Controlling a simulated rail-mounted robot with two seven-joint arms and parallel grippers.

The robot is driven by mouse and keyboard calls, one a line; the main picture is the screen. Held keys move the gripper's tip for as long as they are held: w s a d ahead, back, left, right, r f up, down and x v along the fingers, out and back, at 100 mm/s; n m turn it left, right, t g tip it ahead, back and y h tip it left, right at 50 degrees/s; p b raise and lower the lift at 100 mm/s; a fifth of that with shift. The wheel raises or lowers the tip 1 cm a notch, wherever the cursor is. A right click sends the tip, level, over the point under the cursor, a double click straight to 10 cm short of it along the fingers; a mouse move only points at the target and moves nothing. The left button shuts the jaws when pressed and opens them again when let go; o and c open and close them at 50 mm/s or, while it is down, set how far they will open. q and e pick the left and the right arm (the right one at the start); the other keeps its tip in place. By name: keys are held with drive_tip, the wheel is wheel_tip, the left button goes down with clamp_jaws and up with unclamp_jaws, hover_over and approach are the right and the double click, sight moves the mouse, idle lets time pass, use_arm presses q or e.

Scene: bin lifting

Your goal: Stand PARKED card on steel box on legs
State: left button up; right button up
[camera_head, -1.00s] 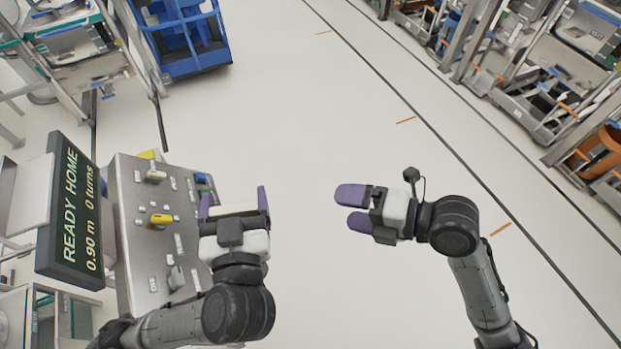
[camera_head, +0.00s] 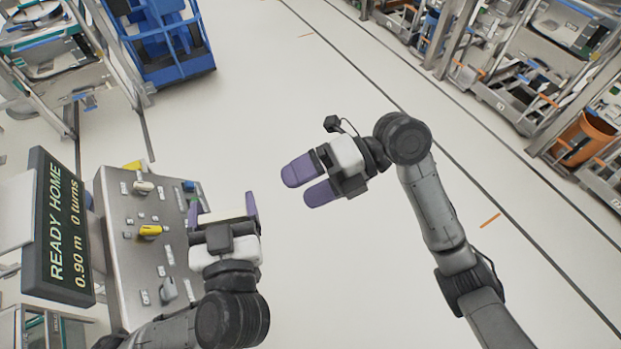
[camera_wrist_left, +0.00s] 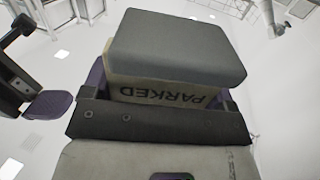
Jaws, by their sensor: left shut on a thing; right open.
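The PARKED card (camera_wrist_left: 160,95) is between the purple fingers of my left gripper (camera_head: 222,209). In the left wrist view its lettering reads upside down, with a grey slab across its far end. In the head view only a pale strip of the card (camera_head: 222,216) shows. My left gripper is shut on it, beside the right edge of a steel box (camera_head: 140,262) with knobs and switches on its top. Legs under this box are not visible. My right gripper (camera_head: 300,184) is open and empty, right of the left one, above the floor.
A dark display (camera_head: 62,230) reading "READY HOME 0.90 m 0 turns" stands left of the steel box. A blue cart (camera_head: 172,50) and a rack are at the upper left. Shelving and an orange bin (camera_head: 583,138) line the right. The middle floor is clear.

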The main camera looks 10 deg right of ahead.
sight(246, 218)
drive_tip(key=x, duration=1.1)
drive_tip(key=shift+a+f, duration=0.1)
drive_tip(key=shift+a, duration=0.1)
drive_tip(key=shift+c, duration=0.2)
use_arm(q)
drive_tip(key=shift+r, duration=0.1)
use_arm(e)
drive_tip(key=shift+f, duration=0.1)
drive_tip(key=c, duration=0.5)
use_arm(q)
drive_tip(key=o, duration=0.6)
use_arm(e)
drive_tip(key=shift+c, duration=0.2)
use_arm(q)
drive_tip(key=shift+o, duration=0.8)
use_arm(e)
drive_tip(key=shift+c, duration=0.7)
use_arm(q)
drive_tip(key=shift+o, duration=0.8)
